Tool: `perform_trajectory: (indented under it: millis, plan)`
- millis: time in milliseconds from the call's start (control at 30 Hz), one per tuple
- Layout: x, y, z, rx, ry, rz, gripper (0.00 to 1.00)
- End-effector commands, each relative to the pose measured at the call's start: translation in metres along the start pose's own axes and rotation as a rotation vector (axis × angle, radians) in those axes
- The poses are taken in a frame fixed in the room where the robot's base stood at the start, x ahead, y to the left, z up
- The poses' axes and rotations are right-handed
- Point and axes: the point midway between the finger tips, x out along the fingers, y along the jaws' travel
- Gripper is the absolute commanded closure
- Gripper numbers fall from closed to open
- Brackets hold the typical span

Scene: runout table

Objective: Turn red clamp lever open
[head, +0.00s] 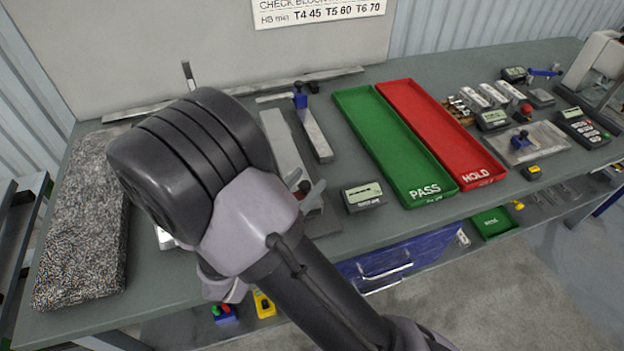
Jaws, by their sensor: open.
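No red clamp lever shows clearly in the head view. My arm covers the middle left of the bench, and a fixture there is partly hidden behind it. A grey lever-like piece (314,195) sticks out just right of my arm, with a small dark reddish part (303,187) beside it. I cannot tell whether either belongs to the clamp. My gripper is hidden behind my own arm. A fixture with a blue part (300,99) stands on a metal bar further back.
A green PASS tray (394,150) and a red HOLD tray (440,130) lie right of the arm. A small display box (363,196) sits near the front edge. A speckled grey slab (82,220) lies at left. Gauges and a keypad device (583,126) crowd the right.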

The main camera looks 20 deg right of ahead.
Motion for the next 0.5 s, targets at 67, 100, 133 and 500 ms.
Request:
perform_trajectory:
  millis: [67,100,133,500]
  plan:
    - [0.012,-0.001,-0.002,0.001,0.000,-0.003,0.56]
    - [0.017,0.000,-0.002,0.001,0.000,-0.003,0.56]
    - [0.020,0.000,-0.001,0.001,0.000,-0.002,0.56]
    - [0.029,0.000,0.001,0.001,0.000,0.000,0.56]
